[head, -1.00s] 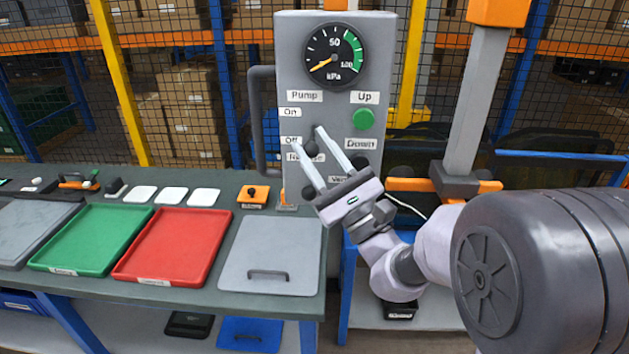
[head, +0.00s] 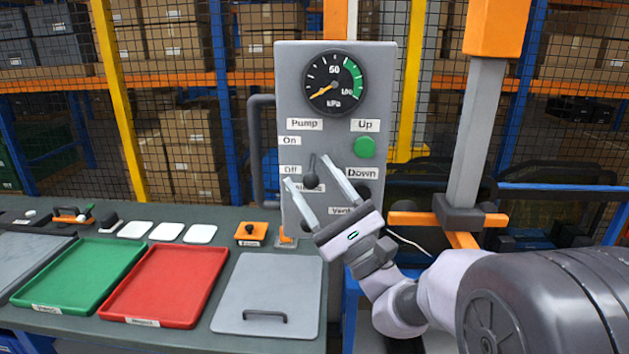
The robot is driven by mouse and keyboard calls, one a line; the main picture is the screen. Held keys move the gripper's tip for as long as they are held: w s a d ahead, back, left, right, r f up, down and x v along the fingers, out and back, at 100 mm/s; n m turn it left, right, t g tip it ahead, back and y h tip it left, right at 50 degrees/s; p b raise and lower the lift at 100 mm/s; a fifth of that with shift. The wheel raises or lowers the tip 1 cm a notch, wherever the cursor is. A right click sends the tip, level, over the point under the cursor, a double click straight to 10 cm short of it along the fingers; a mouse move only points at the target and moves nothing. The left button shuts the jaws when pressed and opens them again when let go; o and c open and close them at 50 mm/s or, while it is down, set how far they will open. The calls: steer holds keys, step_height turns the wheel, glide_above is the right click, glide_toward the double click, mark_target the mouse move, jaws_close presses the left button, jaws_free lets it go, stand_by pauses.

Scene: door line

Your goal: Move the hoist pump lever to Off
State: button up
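The hoist pump lever (head: 311,181) is a dark stem with a round black knob on the grey control panel (head: 385,115). Its knob hangs below its stem, about level with the lower edge of the "Off" label (head: 289,170). The "On" label (head: 290,140) is above. A lower label, probably "Release", is partly hidden by a finger. My gripper (head: 307,170) is open, with its two pale fingers on either side of the knob in the picture. I cannot tell whether either finger touches it.
The gauge (head: 335,83) needle points low left. A green button (head: 364,147) sits under "Up"; dark buttons by "Down" and "Vent" are partly hidden. A grey handle (head: 262,150) flanks the panel. The bench holds a red tray (head: 165,285), a green tray (head: 80,275) and a grey lid (head: 268,290).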

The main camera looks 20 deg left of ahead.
steer(key=shift+s+d+r, duration=0.1)
steer(key=shift+r, duration=0.05)
steer(key=b+v, duration=0.6)
steer(key=v, duration=1.1)
steer(key=shift+f+b, duration=0.2)
steer(key=shift+b, duration=0.2)
steer(key=shift+d, duration=0.1)
